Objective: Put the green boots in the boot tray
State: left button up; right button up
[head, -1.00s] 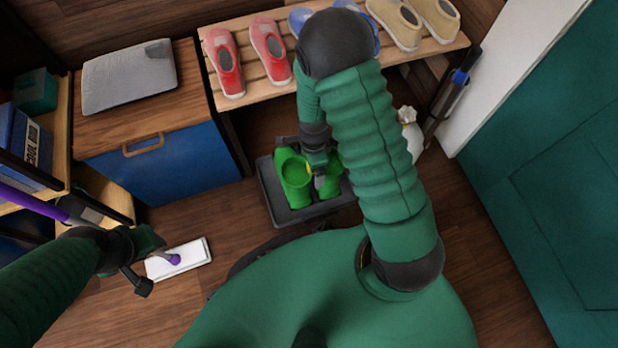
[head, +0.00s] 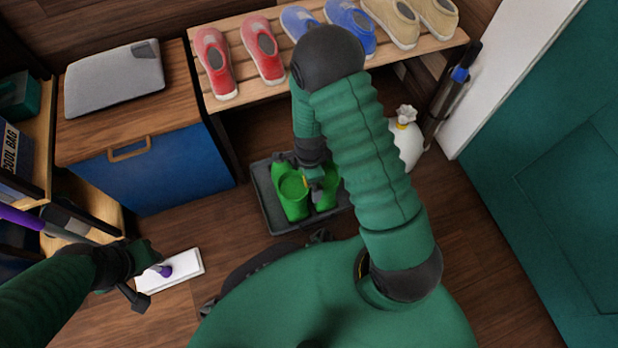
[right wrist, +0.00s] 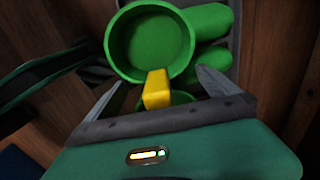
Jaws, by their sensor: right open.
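Two green boots stand side by side in the dark grey boot tray (head: 262,199) on the floor. The other boot (head: 327,197) is partly hidden by my right arm. My right gripper (right wrist: 160,85) is open above the boots, its fingers on either side of a yellow tab (right wrist: 157,90). I cannot tell whether the fingers touch the boots. My left gripper (head: 148,259) is low at the left by the purple-handled mop; its jaws are unclear.
A slatted bench (head: 282,82) with red, blue and beige shoes stands behind the tray. A blue cabinet (head: 160,165) and shelf are at the left. The mop's white head (head: 180,275) lies on the floor. A white sack (head: 408,145) stands right of the tray.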

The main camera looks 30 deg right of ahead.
notch_tip(320, 180, up, 11)
jog(key=p, duration=0.8)
jog(key=shift+r, duration=0.15)
jog(key=shift+a+r+p, duration=0.1)
jog(key=shift+r+p, duration=0.35)
jog(key=shift+r, duration=0.2)
jog(key=s+a+r+n+t, duration=0.1)
jog(key=s+a+r+n, duration=0.1)
jog(key=r+n, duration=0.6)
jog(key=s+a+r+n+t, duration=0.1)
jog(key=s+a+r+n, duration=0.1)
jog(key=r+n, duration=0.6)
jog(key=a+n, duration=0.1)
jog(key=n, duration=0.3)
jog(key=shift+s+n+t, duration=0.3)
jog(key=shift+s+n, duration=0.05)
jog(key=shift+n, duration=0.05)
